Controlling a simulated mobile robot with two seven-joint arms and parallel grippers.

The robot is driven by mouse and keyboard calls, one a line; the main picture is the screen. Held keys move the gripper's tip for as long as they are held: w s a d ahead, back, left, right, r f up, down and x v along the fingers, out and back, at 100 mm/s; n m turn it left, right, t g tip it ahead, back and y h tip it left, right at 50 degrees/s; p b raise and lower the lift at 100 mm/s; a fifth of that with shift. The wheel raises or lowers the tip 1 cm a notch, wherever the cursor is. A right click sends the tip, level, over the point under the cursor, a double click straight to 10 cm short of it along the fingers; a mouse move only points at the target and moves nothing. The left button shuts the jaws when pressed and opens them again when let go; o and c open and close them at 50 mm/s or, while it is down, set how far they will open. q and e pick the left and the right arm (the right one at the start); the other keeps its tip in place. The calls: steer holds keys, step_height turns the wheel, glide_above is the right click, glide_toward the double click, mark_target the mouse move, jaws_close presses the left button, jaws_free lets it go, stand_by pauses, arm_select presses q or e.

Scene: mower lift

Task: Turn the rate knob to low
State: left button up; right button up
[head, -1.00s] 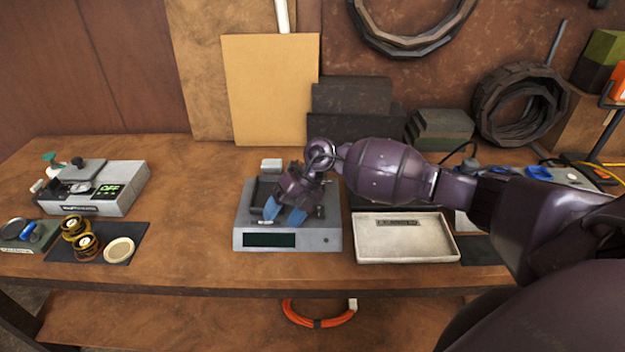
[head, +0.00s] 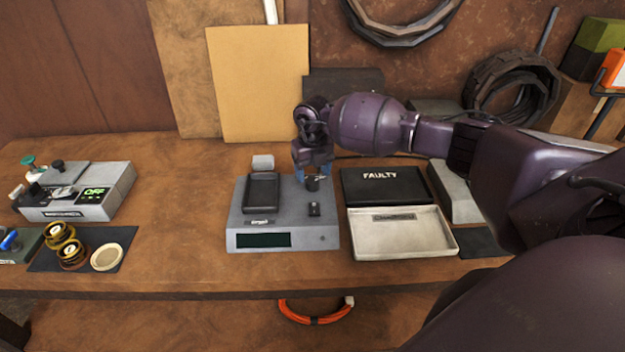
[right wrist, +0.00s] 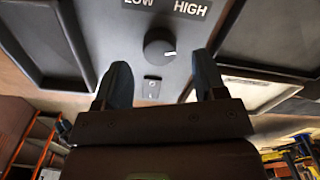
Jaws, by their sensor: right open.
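The rate knob (head: 312,184) is a dark round knob on the right rear of a grey device (head: 285,240). In the right wrist view the knob (right wrist: 158,48) sits below the printed words LOW and HIGH, and its white mark points right, on the HIGH side. My right gripper (head: 313,172) is at the knob, with blue fingertips just behind and above it. In the right wrist view the open fingers (right wrist: 160,78) stand to either side of the knob, with gaps visible. My left gripper is not in view.
The device also carries a black cradle (head: 262,190), a small switch (head: 315,209) and a dark display (head: 261,240). A black FAULTY tray (head: 385,198) and a pale tray (head: 400,245) stand close on the right. A device reading OFF (head: 80,205) is at left.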

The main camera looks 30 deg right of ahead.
mark_target(312, 181)
steer(key=shift+f, duration=1.65)
steer(key=shift+c, duration=0.4)
steer(key=c, duration=0.9)
steer(key=shift+o, duration=0.2)
